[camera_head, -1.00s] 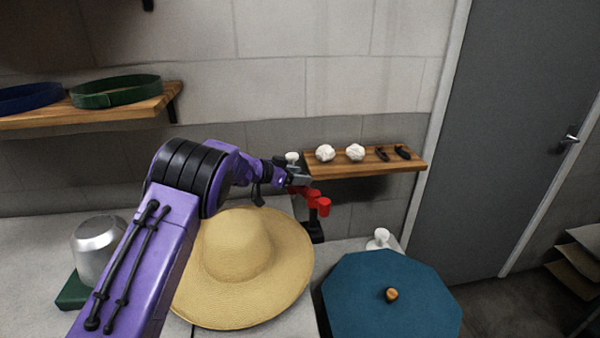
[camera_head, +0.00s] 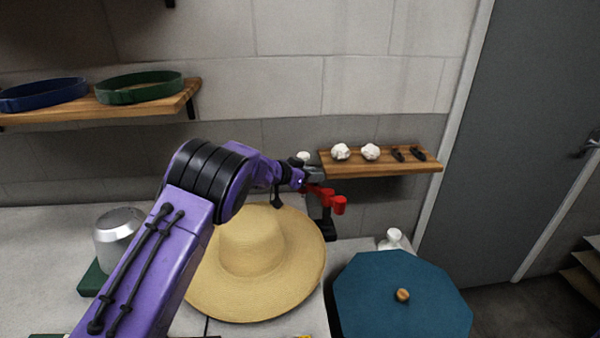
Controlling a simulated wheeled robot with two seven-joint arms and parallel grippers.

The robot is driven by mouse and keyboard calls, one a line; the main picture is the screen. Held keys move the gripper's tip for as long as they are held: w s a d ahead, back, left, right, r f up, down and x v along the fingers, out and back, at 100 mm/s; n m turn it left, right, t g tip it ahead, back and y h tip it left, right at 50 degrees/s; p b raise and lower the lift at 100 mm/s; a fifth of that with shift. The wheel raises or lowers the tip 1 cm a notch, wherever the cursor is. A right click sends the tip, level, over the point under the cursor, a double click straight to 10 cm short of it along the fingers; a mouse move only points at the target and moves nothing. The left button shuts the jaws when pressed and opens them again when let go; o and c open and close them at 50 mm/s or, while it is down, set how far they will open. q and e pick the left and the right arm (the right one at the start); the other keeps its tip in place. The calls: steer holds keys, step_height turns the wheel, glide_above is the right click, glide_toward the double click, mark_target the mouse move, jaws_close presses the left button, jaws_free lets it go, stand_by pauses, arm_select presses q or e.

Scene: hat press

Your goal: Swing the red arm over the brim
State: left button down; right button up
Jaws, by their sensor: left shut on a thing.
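The red arm (camera_head: 328,194) is a short red bar with a round red end at its right, on a black stand (camera_head: 325,229) behind the hat's right side. My left gripper (camera_head: 314,177) is at the left end of the red arm and is shut on it; the fingertips are small and partly hidden. The straw hat (camera_head: 255,245) lies on the grey counter with its wide brim (camera_head: 300,268) spread flat. The red arm's round end is to the right of the brim. My left arm covers the hat's left part. My right gripper is not in view.
A blue octagonal lid (camera_head: 385,305) with a wooden knob stands right of the hat. A metal pot (camera_head: 117,236) is at the left. A wall shelf (camera_head: 365,163) with white lumps and dark pieces is just behind the gripper. Another shelf (camera_head: 150,107) holds hat bands.

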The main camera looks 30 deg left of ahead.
arm_select(q)
steer(key=c, duration=0.9)
jaws_free()
steer(key=shift+o, duration=0.2)
steer(key=s+d+r+b, duration=0.3)
steer(key=s+d+r, duration=0.2)
steer(key=s+r, duration=0.8)
steer(key=shift+d+b, duration=0.15)
steer(key=shift+b, duration=0.25)
